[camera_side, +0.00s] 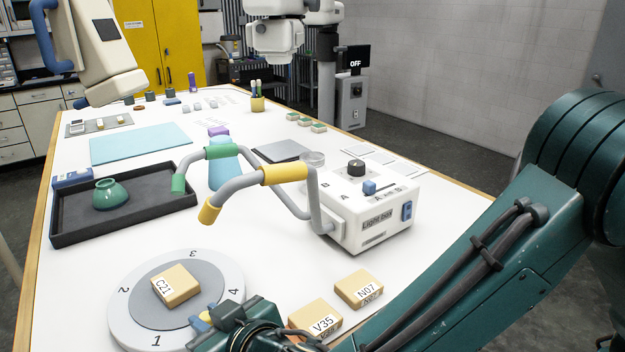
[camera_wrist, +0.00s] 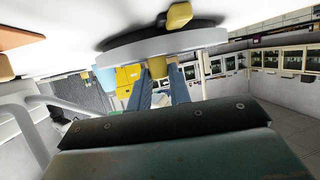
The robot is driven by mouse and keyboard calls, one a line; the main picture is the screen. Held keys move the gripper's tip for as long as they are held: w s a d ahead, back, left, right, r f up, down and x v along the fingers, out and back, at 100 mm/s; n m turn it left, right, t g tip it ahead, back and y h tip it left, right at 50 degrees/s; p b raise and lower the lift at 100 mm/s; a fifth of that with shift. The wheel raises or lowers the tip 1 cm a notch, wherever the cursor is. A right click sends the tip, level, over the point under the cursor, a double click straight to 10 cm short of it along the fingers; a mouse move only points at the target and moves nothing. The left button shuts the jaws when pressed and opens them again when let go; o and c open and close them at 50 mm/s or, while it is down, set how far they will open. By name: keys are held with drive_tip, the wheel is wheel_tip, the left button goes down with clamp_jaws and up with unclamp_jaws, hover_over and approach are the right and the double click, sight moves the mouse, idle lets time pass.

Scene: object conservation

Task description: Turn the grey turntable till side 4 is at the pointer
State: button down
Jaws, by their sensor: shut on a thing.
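The grey turntable (camera_side: 215,279) is at the lower left of the side view, with a pale rim numbered 1 to 4. Side 1 is at the front, 2 at the left, 3 at the back and 4 at the right. A tan block marked C21 (camera_side: 176,286) lies on its grey centre. My gripper (camera_side: 204,318) is at the front right of the turntable, between 1 and 4, shut on a small yellow knob (camera_wrist: 157,67) at the rim. The turntable's edge (camera_wrist: 160,45) spans the top of the wrist view. I cannot make out the pointer; my gripper hides part of the rim.
Tan blocks V35 (camera_side: 315,318) and N07 (camera_side: 359,288) lie right of my gripper. A dark tray (camera_side: 150,222) with a green pot (camera_side: 110,194) is at the back left.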

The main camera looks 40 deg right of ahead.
drive_tip(key=shift+f, duration=0.2)
drive_tip(key=c, duration=1.3)
unclamp_jaws()
drive_tip(key=shift+a+r, duration=0.1)
drive_tip(key=shift+r, duration=0.1)
wheel_tip(320, 180, up, 20)
